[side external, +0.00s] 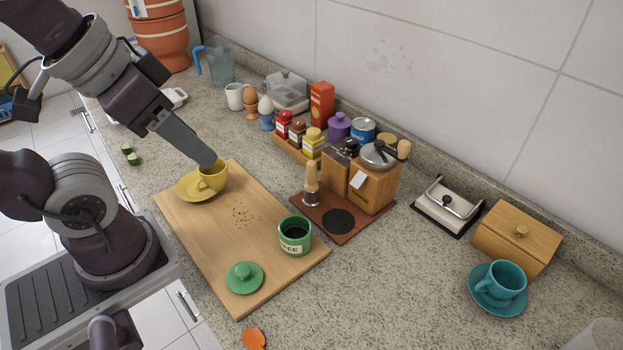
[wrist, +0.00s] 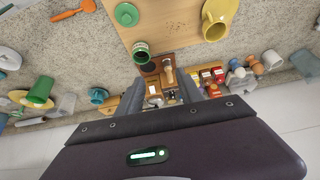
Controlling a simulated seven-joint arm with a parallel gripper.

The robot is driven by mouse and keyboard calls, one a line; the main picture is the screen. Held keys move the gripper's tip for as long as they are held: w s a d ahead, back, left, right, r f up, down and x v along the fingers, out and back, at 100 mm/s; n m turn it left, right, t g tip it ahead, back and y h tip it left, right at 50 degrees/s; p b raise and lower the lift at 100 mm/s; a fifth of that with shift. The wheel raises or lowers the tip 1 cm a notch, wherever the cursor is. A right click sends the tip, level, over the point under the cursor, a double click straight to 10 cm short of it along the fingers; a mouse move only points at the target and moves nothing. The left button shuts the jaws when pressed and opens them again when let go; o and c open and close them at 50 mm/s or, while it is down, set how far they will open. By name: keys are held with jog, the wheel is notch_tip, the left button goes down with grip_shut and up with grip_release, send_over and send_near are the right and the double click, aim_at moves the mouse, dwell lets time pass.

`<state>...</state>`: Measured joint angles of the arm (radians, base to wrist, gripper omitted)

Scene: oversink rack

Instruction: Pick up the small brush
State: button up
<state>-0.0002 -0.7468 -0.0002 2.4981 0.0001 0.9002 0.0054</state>
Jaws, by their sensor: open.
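I cannot make out a small brush for certain in either view. A wooden-handled tool with a metal lower end (side external: 311,185) stands upright on the brown mat (side external: 352,228); its handle also shows in the wrist view (wrist: 168,72). An orange utensil (side external: 253,338) lies on the counter near the front edge; it also shows in the wrist view (wrist: 74,11), and its kind is unclear. My gripper (side external: 210,161) is above the yellow cup (side external: 213,176), apart from both tools. Its fingers (wrist: 160,95) are spread in the wrist view, with nothing visibly held.
A wooden board (side external: 200,239) carries the yellow cup and saucer, dark crumbs, an open green can (side external: 295,237) and its green lid (side external: 244,278). A wooden grinder (side external: 374,185) and several jars crowd the back.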

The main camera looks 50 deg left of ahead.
jog(key=w+m+g, duration=0.2)
jog(key=w+m, duration=0.4)
jog(key=w, duration=0.3)
jog(key=m+g, duration=0.4)
jog(key=m, duration=0.5)
send_over(312, 161)
jog(key=a, duration=0.1)
notch_tip(312, 161, down, 11)
jog(key=f, duration=0.4)
jog(key=d+f, duration=0.1)
jog(key=f, duration=0.1)
jog(key=shift+f, duration=0.55)
grip_shut()
